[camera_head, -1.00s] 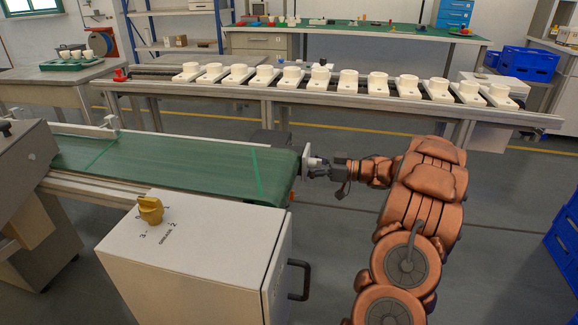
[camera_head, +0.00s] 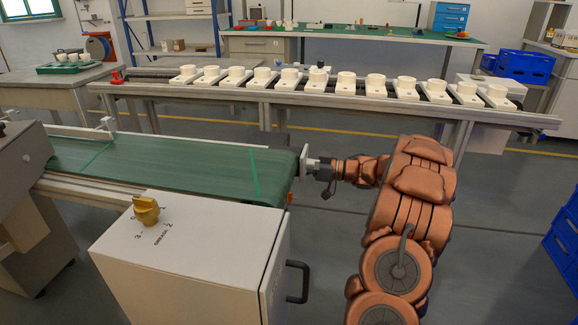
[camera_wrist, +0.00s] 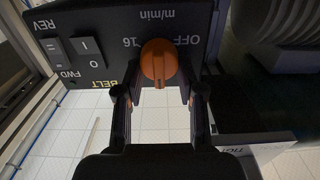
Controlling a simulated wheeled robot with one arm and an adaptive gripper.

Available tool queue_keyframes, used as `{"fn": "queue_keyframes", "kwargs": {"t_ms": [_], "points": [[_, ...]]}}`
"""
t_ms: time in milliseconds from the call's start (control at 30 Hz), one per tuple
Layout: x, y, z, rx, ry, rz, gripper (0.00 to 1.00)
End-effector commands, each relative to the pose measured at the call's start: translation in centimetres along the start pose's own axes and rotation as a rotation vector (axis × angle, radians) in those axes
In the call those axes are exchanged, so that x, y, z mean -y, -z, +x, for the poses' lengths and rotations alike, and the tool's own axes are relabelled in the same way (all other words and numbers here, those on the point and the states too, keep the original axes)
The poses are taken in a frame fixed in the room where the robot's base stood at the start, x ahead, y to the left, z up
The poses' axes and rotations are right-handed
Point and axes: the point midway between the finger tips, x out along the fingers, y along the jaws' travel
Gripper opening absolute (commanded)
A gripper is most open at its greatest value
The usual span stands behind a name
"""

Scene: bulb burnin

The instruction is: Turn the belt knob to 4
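The orange belt knob (camera_wrist: 159,62) sits on a dark control panel (camera_wrist: 110,45) in the wrist view. In the head view my gripper (camera_head: 325,170) is at the right end of the green conveyor belt (camera_head: 180,165), close to a small pale box (camera_head: 305,162). The knob is hidden there.
A white cabinet (camera_head: 200,255) with a yellow grease knob (camera_head: 146,210) and dark handle (camera_head: 298,282) stands in front of the belt. A rocker switch (camera_wrist: 88,48) is left of the belt knob. A rail (camera_head: 230,95) with several white cups lies behind. Blue crates (camera_head: 563,240) stand at right.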

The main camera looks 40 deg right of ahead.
Motion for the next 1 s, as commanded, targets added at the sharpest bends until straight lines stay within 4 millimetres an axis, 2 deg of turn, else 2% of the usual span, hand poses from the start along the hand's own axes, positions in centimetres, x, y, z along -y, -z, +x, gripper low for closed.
{"fn": "queue_keyframes", "kwargs": {"t_ms": [33, 267, 300, 400, 667, 1000], "points": [[0.0, 0.0, 0.0, 0.000, 0.000, 0.000, 0.30], [0.0, 0.0, 0.0, 0.000, 0.001, 0.000, 0.06], [1.0, 0.2, 0.9, -0.002, 0.003, 0.003, 0.03], [0.4, 0.0, 0.3, 0.001, 0.005, -0.002, 0.03], [0.3, -0.2, 0.1, 0.001, 0.007, -0.062, 0.03], [0.6, -0.4, 0.0, 0.002, 0.007, -0.319, 0.03]]}}
